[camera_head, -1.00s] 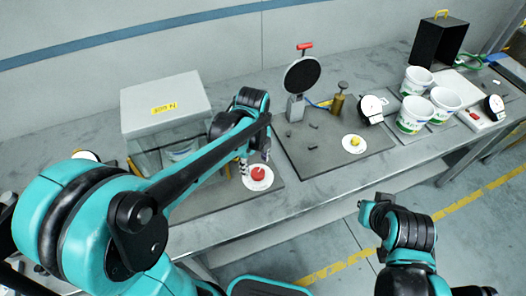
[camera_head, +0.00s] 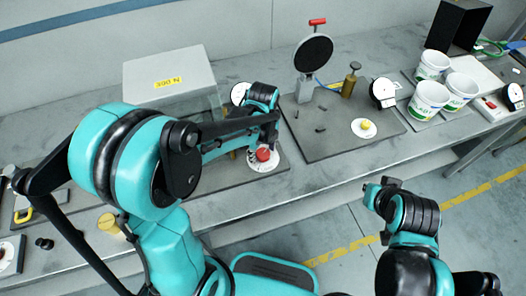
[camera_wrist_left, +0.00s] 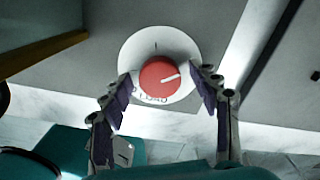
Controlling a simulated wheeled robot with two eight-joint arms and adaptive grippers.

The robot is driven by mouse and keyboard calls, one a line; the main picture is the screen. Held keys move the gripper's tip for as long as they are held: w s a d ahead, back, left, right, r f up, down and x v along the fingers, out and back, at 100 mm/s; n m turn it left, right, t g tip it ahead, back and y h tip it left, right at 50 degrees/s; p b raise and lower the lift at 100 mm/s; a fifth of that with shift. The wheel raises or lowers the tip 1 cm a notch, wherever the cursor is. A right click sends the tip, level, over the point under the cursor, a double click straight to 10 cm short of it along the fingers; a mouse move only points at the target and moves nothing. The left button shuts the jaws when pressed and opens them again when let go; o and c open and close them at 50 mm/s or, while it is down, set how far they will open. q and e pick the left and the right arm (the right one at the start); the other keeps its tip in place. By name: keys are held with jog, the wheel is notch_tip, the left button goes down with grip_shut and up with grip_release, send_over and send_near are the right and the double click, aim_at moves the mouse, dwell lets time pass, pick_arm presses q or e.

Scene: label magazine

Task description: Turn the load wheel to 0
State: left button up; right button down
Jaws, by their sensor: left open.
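A red wheel (camera_head: 264,155) sits on a round white dial (camera_head: 258,165) at the front of a grey plate. In the left wrist view the red wheel (camera_wrist_left: 157,74) has a white pointer line toward the right, slightly up. The white dial (camera_wrist_left: 180,43) has a single dark mark at its top and small partly covered figures along its lower edge. My left gripper (camera_wrist_left: 163,87) is open, one finger on each side of the wheel; contact cannot be told. In the head view my left gripper (camera_head: 262,148) is over the dial. My right gripper (camera_head: 377,191) is beyond the table's front edge, its fingers unclear.
A second dial with a yellow knob (camera_head: 367,125) lies on the plate (camera_head: 335,146) to the right. A tall stand with a black disc (camera_head: 313,54), a brass weight (camera_head: 349,84) and white tubs (camera_head: 428,100) stand behind. A grey box (camera_head: 170,75) is at the left.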

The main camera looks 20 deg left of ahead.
pick_arm(q)
jog(key=c, duration=1.2)
jog(key=shift+o, duration=0.2)
jog(key=shift+n, duration=0.3)
jog(key=n, duration=0.8)
jog(key=shift+n, duration=0.3)
jog(key=o, duration=1.2)
jog(key=shift+c, duration=0.2)
